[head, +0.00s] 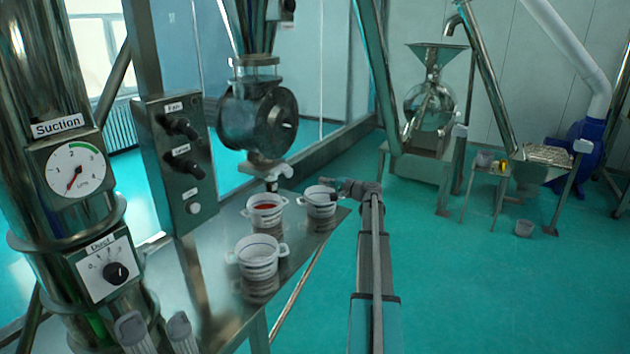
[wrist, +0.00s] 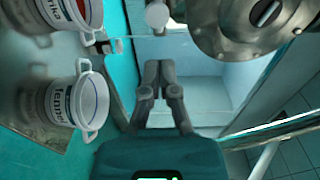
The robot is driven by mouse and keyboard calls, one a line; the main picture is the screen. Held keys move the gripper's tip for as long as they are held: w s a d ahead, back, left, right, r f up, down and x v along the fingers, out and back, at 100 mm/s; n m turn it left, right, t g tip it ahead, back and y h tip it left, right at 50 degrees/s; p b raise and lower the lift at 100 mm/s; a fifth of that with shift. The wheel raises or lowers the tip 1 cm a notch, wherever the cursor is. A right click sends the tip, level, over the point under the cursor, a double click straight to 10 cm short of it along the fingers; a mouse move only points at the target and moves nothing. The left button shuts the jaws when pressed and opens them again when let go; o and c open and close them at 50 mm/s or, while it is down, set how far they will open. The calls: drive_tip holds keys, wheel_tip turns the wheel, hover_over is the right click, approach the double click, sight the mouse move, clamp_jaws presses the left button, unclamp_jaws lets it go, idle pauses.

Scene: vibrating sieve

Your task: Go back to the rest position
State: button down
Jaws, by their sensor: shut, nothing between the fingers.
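My gripper (head: 328,182) is at the end of my arm, just above and beside the right-hand white pot (head: 319,205) in the head view. In the wrist view its fingers (wrist: 160,68) are together, with nothing between them. That view also shows a white pot whose label seems to start "Fenne" (wrist: 62,104), left of the fingers and apart from them. A second pot (head: 264,215) with red contents stands under the machine's outlet; it is cut off at the top left of the wrist view (wrist: 60,12).
A third white pot (head: 257,265) stands nearer on the metal table (head: 215,290). A round valve housing (head: 257,122) hangs above the table, and a control box (head: 172,150) stands left. A hopper machine (head: 430,100) stands at the back right. The green floor right of my arm is largely clear.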

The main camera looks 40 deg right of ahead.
drive_tip(key=shift+s, duration=0.35)
idle(0.4)
